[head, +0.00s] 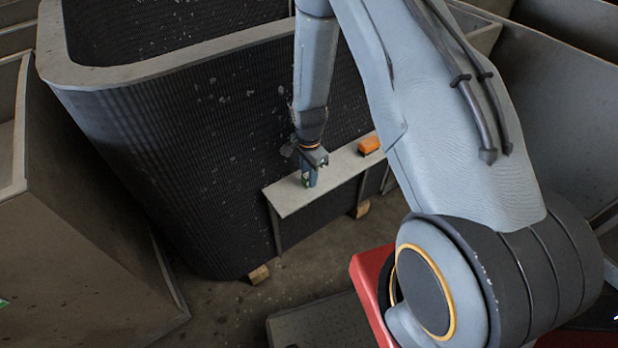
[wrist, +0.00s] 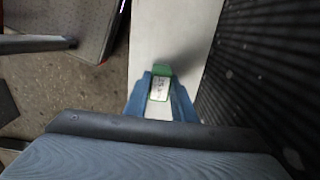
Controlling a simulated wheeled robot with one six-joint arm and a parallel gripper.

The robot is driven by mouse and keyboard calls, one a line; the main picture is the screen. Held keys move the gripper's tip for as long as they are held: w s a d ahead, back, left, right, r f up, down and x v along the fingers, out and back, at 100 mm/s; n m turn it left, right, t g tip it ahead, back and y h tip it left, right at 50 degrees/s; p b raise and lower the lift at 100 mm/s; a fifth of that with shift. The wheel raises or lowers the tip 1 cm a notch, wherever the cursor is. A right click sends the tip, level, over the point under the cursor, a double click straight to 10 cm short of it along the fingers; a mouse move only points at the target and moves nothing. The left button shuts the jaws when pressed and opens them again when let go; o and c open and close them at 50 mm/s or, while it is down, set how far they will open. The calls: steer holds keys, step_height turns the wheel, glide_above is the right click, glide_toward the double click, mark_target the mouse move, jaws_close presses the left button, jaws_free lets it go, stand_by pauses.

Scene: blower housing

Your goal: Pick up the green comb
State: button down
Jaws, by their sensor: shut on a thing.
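My gripper (wrist: 160,98) has blue fingers, and in the wrist view they are closed on the sides of a small green thing with a pale, marked face, which I take for the green comb (wrist: 162,70). The comb is over the narrow pale shelf (wrist: 158,38). I cannot tell whether it touches the shelf. In the head view my gripper (head: 309,180) points down at the left part of the shelf (head: 290,200), and the comb is mostly hidden there by the fingers.
An orange block (head: 369,145) lies on the right part of the shelf. A large dark ribbed bin (head: 200,150) stands right behind the shelf. Grey metal panels (head: 70,230) stand at the left. Open floor (head: 310,265) lies in front of the shelf.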

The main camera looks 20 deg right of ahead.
steer(key=shift+r, duration=0.15)
steer(key=shift+s+r+b, duration=0.1)
steer(key=shift+r+b, duration=0.05)
steer(key=shift+b, duration=0.25)
step_height(320, 180, up, 7)
steer(key=shift+d+f+b, duration=0.1)
steer(key=shift+f+b, duration=0.1)
steer(key=shift+b, duration=0.8)
steer(key=s+d+b, duration=0.2)
steer(key=s+d, duration=0.1)
steer(key=s, duration=0.6)
steer(key=s+d+b, duration=0.1)
steer(key=s+d, duration=0.2)
steer(key=s, duration=0.7)
steer(key=shift+b, duration=0.35)
steer(key=shift+f, duration=0.1)
steer(key=c, duration=2.2)
jaws_free()
steer(key=shift+c, duration=1.2)
steer(key=shift+w, duration=0.1)
